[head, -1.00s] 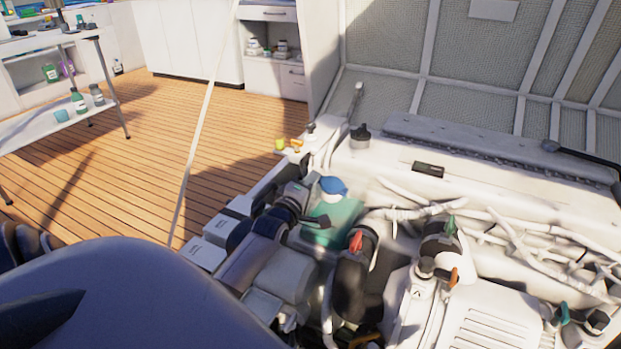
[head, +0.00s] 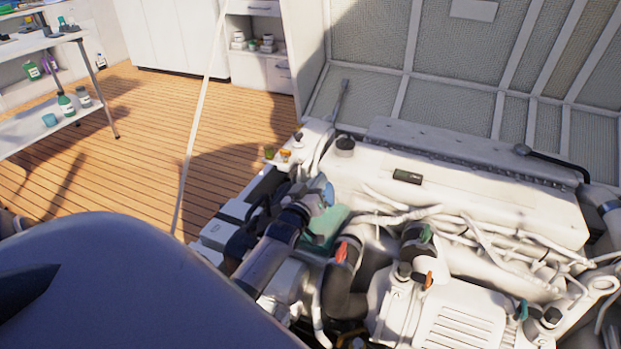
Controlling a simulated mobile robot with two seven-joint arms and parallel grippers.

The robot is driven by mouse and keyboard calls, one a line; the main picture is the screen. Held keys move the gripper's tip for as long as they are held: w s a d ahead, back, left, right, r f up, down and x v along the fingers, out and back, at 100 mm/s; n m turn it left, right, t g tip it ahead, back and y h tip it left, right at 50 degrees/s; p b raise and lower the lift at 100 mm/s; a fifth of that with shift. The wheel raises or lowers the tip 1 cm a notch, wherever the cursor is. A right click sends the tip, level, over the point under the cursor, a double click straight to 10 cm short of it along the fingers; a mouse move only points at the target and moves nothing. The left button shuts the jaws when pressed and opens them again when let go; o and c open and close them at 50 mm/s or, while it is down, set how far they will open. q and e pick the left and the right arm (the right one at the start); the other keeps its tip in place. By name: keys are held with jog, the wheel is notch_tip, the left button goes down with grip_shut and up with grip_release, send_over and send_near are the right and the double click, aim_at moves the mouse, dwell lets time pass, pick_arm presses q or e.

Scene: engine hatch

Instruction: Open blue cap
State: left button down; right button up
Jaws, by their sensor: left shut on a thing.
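The blue cap (head: 329,193) sits on top of the greenish tank (head: 322,232) in the left part of the engine bay. My left gripper (head: 322,195) is at the cap and shut on it, coming from the lower left. Its jaws and wrist hide the cap's left side, and only a blue edge shows on the right. I cannot tell whether the cap has turned or lifted. My right gripper is not in view.
Hoses with a red clip (head: 341,253) and a green clip (head: 426,233) stand right of the tank. A thin pale prop rod (head: 195,135) rises left of the bay. The raised hatch (head: 450,70) stands behind.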

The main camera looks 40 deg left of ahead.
pick_arm(q)
jog(key=shift+w+d+r+m+p, duration=0.2)
jog(key=shift+d+m+p, duration=0.2)
jog(key=shift+d+m, duration=0.45)
jog(key=shift+w+d, duration=0.15)
jog(key=shift+d, duration=0.35)
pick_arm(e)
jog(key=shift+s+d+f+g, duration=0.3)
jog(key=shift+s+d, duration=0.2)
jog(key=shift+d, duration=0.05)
pick_arm(q)
jog(key=c, duration=1.5)
grip_release()
jog(key=shift+w, duration=0.1)
